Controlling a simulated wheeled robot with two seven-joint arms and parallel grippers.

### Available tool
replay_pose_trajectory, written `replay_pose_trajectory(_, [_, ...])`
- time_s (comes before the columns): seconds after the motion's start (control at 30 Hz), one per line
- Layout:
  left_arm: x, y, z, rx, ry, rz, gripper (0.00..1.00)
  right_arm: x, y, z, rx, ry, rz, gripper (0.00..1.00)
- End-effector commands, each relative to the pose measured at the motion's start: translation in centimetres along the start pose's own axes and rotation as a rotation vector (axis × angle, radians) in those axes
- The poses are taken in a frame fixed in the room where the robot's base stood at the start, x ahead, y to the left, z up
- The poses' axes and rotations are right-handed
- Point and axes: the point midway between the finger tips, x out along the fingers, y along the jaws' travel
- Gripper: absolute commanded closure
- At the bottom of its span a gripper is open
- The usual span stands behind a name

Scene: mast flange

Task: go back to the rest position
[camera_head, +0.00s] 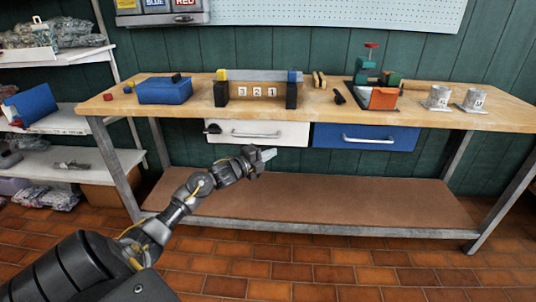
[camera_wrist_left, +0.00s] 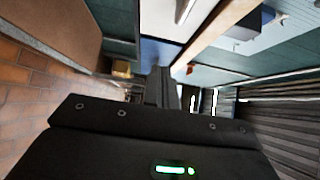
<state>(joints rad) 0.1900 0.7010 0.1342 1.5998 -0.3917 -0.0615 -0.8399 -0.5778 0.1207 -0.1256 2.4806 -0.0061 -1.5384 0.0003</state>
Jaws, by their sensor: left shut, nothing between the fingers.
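My left gripper (camera_head: 268,155) shows in the head view in front of the workbench (camera_head: 310,112), below the tabletop and near the white drawer (camera_head: 270,133). It is shut and empty, with its fingers pointing right. The left arm reaches in from the lower left, over the brick floor. In the left wrist view the gripper (camera_wrist_left: 168,88) shows dark and partly hidden by its own housing. My right gripper is not in view.
The bench carries a blue box (camera_head: 165,91), a stand with several number tiles (camera_head: 257,92), a red-and-green fixture (camera_head: 378,90) and two metal cups (camera_head: 439,97). A blue drawer (camera_head: 362,137) sits under the top. A lower shelf (camera_head: 320,203) lies behind the arm. White shelves (camera_head: 50,128) stand left.

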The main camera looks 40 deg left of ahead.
Motion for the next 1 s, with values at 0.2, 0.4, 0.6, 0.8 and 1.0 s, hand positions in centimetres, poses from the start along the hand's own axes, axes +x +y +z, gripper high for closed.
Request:
replay_pose_trajectory(0.2, [-0.7, 0.0, 0.1, 0.0, -0.002, 0.0, 1.0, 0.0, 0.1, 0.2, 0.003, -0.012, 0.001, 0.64])
replay_pose_trajectory(0.4, [-0.7, 0.0, 0.1, 0.0, -0.002, 0.0, 1.0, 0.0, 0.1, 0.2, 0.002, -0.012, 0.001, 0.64])
replay_pose_trajectory(0.6, [-0.7, 1.0, 1.3, -0.09, -0.068, 0.056, 1.0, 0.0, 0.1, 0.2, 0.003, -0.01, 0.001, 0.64])
replay_pose_trajectory(0.8, [-2.2, 3.1, -0.3, -0.392, -0.335, 0.188, 1.0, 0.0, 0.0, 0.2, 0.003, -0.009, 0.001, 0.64])
replay_pose_trajectory(1.0, [-10.5, 12.2, -10.5, -0.821, -0.623, 0.413, 1.0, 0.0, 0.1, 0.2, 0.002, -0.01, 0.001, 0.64])
